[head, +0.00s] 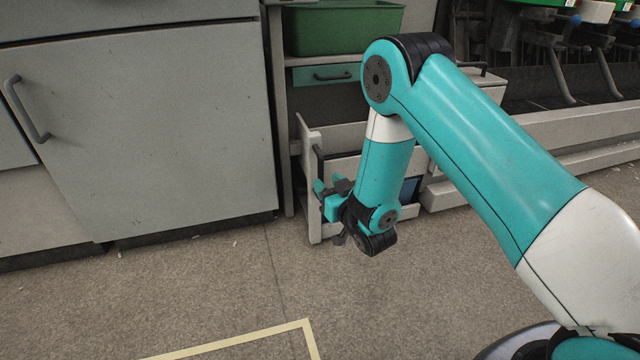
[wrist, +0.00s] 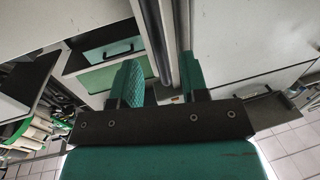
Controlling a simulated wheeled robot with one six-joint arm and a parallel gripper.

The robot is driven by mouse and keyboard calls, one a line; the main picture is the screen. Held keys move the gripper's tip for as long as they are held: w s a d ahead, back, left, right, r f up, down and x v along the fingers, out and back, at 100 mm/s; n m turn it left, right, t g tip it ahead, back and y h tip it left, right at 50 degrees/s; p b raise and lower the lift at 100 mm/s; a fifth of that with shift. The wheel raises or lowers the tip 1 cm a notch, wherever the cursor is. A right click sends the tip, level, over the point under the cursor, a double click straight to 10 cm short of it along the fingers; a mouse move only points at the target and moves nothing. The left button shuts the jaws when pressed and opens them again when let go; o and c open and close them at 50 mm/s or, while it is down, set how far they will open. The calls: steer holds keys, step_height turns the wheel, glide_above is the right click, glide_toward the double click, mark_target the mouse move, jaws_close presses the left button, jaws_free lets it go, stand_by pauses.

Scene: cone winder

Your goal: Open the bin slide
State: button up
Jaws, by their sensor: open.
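The bin slide's tall pale front panel (head: 308,190) stands at the lower middle of the head view, below the green tub. It stands out from the cabinet frame, and pale rails show to its right, partly hidden by my arm. A dark upright handle (head: 318,158) is on the panel. My gripper (head: 325,197) is open and low beside the panel, just under the visible part of the handle. In the wrist view my gripper (wrist: 163,82) has its two teal fingers apart, with a long dark bar running between them. I cannot tell whether they touch it.
A green tub (head: 345,28) sits on the shelf above a small teal drawer (head: 328,76). A large grey cabinet (head: 150,130) stands to the left, with a handle. A machine with a pale base rail (head: 570,128) is at right. The floor in front is open, with yellow tape (head: 240,340).

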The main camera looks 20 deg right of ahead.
mark_target(322, 178)
steer(key=shift+w+a, duration=0.25)
steer(key=shift+w, duration=0.8)
steer(key=shift+w+a, duration=0.2)
steer(key=shift+w, duration=0.8)
jaws_close()
